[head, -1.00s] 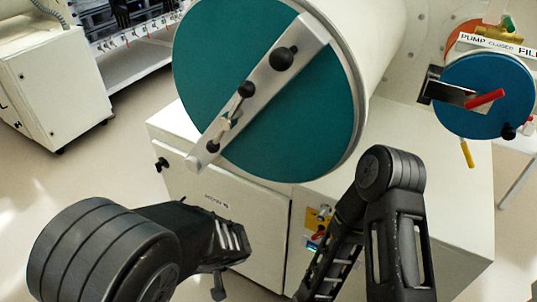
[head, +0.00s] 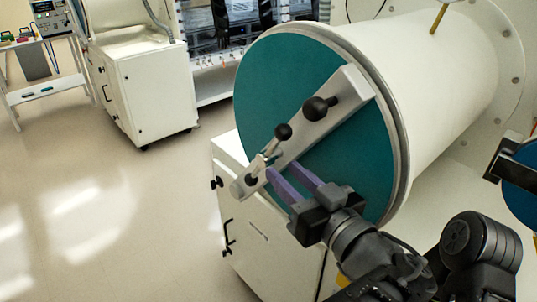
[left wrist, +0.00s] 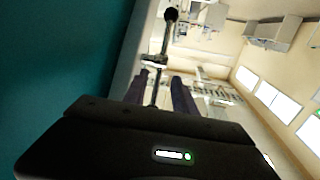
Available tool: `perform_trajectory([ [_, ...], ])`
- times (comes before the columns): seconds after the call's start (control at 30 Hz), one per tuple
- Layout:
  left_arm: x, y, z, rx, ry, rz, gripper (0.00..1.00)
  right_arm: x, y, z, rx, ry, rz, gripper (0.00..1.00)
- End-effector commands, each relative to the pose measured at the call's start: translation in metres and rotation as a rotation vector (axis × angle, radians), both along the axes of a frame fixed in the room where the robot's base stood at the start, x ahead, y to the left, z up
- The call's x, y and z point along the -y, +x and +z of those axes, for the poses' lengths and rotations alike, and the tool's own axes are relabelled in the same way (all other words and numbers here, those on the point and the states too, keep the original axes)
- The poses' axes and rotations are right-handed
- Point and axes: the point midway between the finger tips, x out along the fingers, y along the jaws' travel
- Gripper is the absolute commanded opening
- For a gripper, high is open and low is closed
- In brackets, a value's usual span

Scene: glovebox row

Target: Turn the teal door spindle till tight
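The teal door (head: 290,85) closes the end of a white cylinder, with a pale metal bar (head: 345,92) slanting across it. On the bar's lower half is the spindle, with a thin cross handle (head: 268,158) and black knobs (head: 283,131) at its ends. My left gripper (head: 283,168) is at the spindle, its two purple fingers apart and pointing at the bar's lower part. In the left wrist view, the handle rod (left wrist: 160,68) with its black knob (left wrist: 170,14) shows between the spread fingers (left wrist: 158,92). I cannot tell whether they touch it. My right gripper is not in view.
A larger black knob (head: 315,108) sits higher on the bar. A white cabinet (head: 235,225) stands below the cylinder. A blue door (head: 522,190) is partly visible at the right edge. Open floor (head: 100,200) lies to the left, with a white cabinet (head: 150,95) behind.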

Motion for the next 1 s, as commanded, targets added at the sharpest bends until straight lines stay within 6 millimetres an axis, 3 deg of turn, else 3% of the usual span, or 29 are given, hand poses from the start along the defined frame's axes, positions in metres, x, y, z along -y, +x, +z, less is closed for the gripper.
perform_trajectory([
  [0.5, -0.04, 0.055, 0.001, -0.001, 0.0, 0.002, 0.33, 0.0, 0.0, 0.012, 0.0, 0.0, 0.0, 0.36],
  [0.83, -0.042, 0.059, 0.0, -0.001, 0.0, 0.0, 0.33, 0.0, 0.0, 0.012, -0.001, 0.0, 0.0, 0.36],
  [1.0, -0.042, 0.059, 0.0, -0.001, 0.0, 0.0, 0.2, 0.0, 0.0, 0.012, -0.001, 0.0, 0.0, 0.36],
])
